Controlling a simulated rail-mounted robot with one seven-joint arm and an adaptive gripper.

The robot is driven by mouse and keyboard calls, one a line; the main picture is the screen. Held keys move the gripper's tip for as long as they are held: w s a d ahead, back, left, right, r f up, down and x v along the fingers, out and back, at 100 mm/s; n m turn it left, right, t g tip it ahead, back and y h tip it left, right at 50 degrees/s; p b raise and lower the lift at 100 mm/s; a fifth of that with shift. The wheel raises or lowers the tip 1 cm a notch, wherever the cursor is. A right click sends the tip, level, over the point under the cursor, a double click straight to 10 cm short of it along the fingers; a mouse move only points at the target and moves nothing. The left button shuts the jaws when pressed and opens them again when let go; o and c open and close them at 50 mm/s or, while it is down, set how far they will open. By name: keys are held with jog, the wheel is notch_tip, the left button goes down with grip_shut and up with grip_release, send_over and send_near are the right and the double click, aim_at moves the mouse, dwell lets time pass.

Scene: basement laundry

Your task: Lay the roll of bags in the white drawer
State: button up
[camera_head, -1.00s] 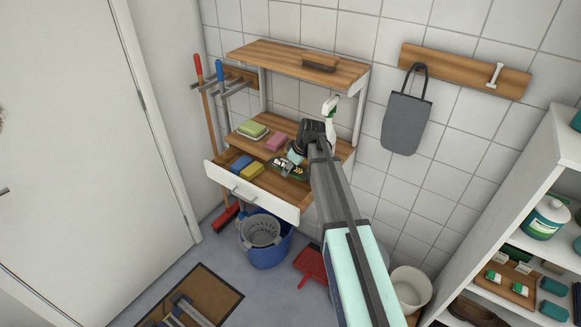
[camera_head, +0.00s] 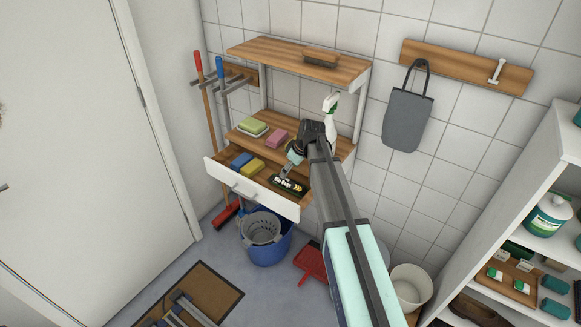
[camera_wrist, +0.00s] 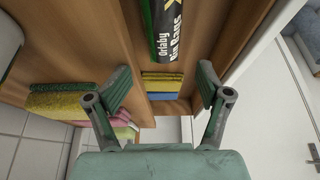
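The roll of bags (camera_head: 287,184), black with light lettering and yellow marks, lies in the right part of the open white drawer (camera_head: 226,181). In the wrist view the roll (camera_wrist: 164,28) lies on the wooden drawer bottom, its far end cut off by the frame. My gripper (camera_head: 291,162) is above and behind the roll, apart from it. In the wrist view my gripper (camera_wrist: 162,88) has its fingers spread with nothing between them.
A blue sponge (camera_head: 241,161) and a yellow sponge (camera_head: 252,168) lie in the drawer's left part. The shelf above holds a green-yellow sponge (camera_head: 253,125), a pink sponge (camera_head: 277,139) and a spray bottle (camera_head: 330,115). A blue bucket (camera_head: 268,248) stands below.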

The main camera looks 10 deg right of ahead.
jog(key=shift+d+r, duration=0.15)
jog(key=shift+r+p, duration=0.5)
jog(key=shift+r, duration=0.15)
jog(key=b+v, duration=0.3)
jog(key=v, duration=0.9)
jog(key=shift+f, duration=0.1)
dwell(0.5)
